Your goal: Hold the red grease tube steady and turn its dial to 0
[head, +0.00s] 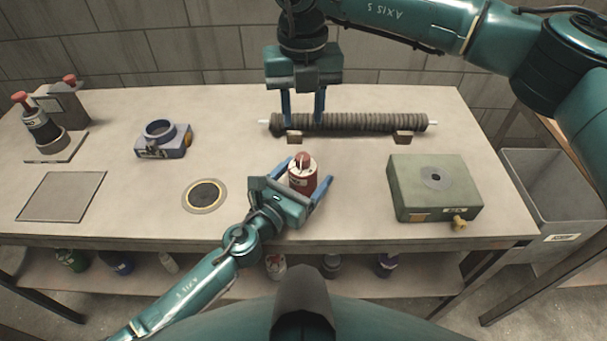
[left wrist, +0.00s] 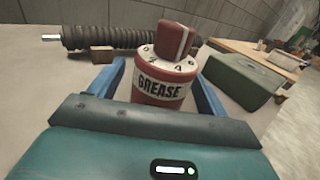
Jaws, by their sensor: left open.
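The red grease tube (head: 302,180) stands upright on the table; its "GREASE" label shows in the left wrist view (left wrist: 160,88). On top, a white ring with small dark numbers (left wrist: 167,63) surrounds a red dial knob (left wrist: 174,40) with a pale line; I cannot tell surely which number it points to. My left gripper (head: 310,170) is open, its blue fingers on either side of the tube. I cannot tell whether they touch it. My right gripper (head: 303,121) is above the dark ribbed tube at the back, fingers apart, holding nothing visible.
The ribbed tube (head: 365,122) lies on brown blocks behind the grease tube. A green box (head: 415,200) with a brass knob stands right. A round dark-centred disc (head: 204,195), a blue ring fixture (head: 176,148) and a grey mat (head: 60,197) lie left. A grey bin (head: 545,185) stands beyond the table's right edge.

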